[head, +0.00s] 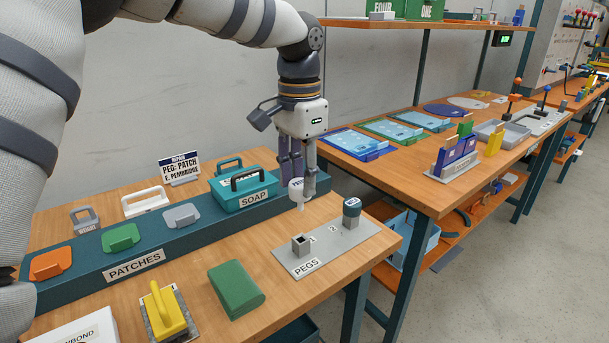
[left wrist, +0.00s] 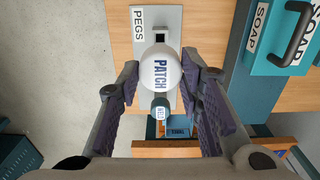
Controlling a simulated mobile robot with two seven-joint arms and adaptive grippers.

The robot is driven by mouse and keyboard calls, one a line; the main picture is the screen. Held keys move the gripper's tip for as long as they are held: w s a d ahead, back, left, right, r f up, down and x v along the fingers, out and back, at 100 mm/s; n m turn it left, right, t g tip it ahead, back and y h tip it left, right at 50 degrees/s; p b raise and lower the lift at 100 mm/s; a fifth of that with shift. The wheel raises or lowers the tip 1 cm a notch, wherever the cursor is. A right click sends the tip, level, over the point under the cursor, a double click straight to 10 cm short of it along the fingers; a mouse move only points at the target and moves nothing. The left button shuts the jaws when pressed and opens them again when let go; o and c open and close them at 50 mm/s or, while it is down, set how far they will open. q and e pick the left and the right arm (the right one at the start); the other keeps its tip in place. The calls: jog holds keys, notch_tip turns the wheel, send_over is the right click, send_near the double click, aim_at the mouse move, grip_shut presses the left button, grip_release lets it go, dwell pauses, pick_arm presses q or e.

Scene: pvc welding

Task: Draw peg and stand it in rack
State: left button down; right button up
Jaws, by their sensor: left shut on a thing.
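My left gripper (head: 297,186) is shut on the white patch peg (head: 298,190), whose round head reads PATCH in the left wrist view (left wrist: 160,70). The peg hangs upright, its thin tip pointing down, in the air and apart from the rack. The rack is a grey plate (head: 325,256) marked PEGS. Its socket 1 (head: 301,245) is an empty square block with a dark hole, also seen in the left wrist view (left wrist: 160,38). A teal-topped peg (head: 351,207) stands in socket 2. My right gripper is not in view.
Behind the gripper stands a teal SOAP box (head: 244,188) with a black handle. A patch holder (head: 136,262) with coloured patches runs along the left. A green block (head: 236,288) and a yellow-handled float (head: 165,310) lie in front. A second bench (head: 411,186) stands right.

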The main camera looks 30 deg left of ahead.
aim_at(301, 210)
pick_arm(q)
jog(key=shift+s, duration=0.1)
jog(key=shift+f, duration=2.95)
jog(key=shift+f, duration=2.05)
jog(key=c, duration=1)
grip_release()
jog(key=shift+c, duration=0.2)
jog(key=shift+r, duration=0.1)
notch_tip(301, 210, up, 12)
jog(key=shift+f, duration=0.1)
